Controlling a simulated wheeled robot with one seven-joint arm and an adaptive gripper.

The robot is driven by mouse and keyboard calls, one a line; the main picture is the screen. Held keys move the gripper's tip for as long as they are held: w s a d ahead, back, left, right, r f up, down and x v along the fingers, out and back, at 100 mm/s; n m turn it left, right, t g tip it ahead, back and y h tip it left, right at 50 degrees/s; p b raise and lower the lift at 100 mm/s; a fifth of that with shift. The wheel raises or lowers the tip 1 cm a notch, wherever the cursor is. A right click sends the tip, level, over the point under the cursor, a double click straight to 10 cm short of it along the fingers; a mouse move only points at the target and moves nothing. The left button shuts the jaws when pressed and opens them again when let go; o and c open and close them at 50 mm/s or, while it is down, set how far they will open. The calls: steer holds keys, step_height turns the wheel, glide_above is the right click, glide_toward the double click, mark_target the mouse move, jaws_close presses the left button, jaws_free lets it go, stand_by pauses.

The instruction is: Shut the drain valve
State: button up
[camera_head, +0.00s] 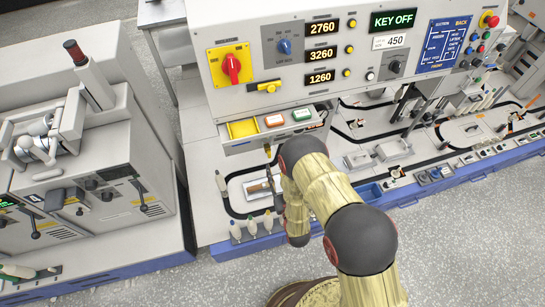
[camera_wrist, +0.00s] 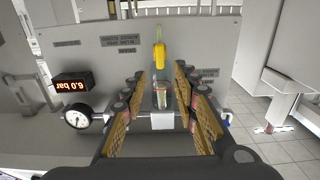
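My gripper (camera_wrist: 163,82) is open in the wrist view, with its two fingers apart on either side of a clear bowl (camera_wrist: 162,96) on a pipe. I cannot tell if either finger touches the bowl. A yellow lever (camera_wrist: 159,54), which looks like the drain valve handle, is just beyond the fingertips near the middle of the grey panel. It points roughly up and down in the picture, and nothing grips it. In the head view my arm hides most of the gripper, and I cannot make out this lever there.
In the wrist view, a pressure gauge (camera_wrist: 78,118) and an upside-down 6.0 bar display (camera_wrist: 72,83) are left of the fingers. In the head view, a control panel with a red switch (camera_head: 232,67) stands above an open drawer (camera_head: 240,146). Bobbins (camera_head: 250,227) stand at the front edge.

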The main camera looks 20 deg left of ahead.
mark_target(270, 154)
steer(key=x, duration=0.7)
steer(key=shift+w+b, duration=0.15)
steer(key=shift+b, duration=0.15)
steer(key=shift+c, duration=0.6)
jaws_close()
